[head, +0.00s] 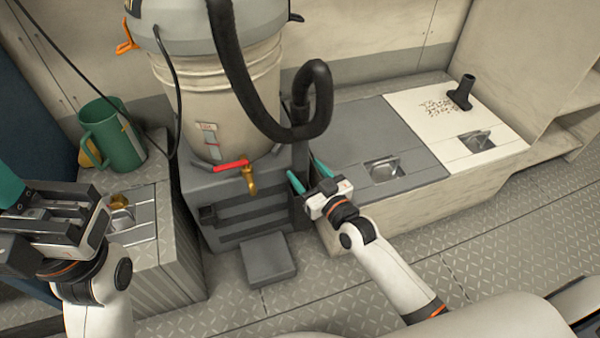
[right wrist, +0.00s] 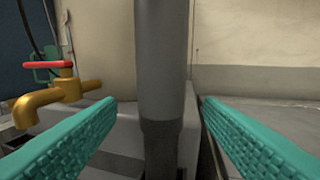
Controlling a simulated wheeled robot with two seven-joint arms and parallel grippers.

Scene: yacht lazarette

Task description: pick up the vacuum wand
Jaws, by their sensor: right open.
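The vacuum wand (head: 300,145) is a dark grey upright tube beside the vacuum's base, below the looped black hose. In the right wrist view the wand (right wrist: 162,60) stands upright and narrows to a darker lower section. My right gripper (head: 304,171) is open, with its teal fingers on either side of the wand. In the right wrist view a gap shows between the wand and each finger of the gripper (right wrist: 158,104). The wand's lower end is hidden. My left gripper (head: 50,222) is at the left edge, away from the wand, and its jaw opening is unclear.
The vacuum drum (head: 215,95) stands on a grey base with a brass tap (head: 248,180) close to my right gripper. A green jug (head: 112,138) stands on the left locker. A black nozzle (head: 462,92) and crumbs (head: 436,107) are on the white hatch. Floor at right is clear.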

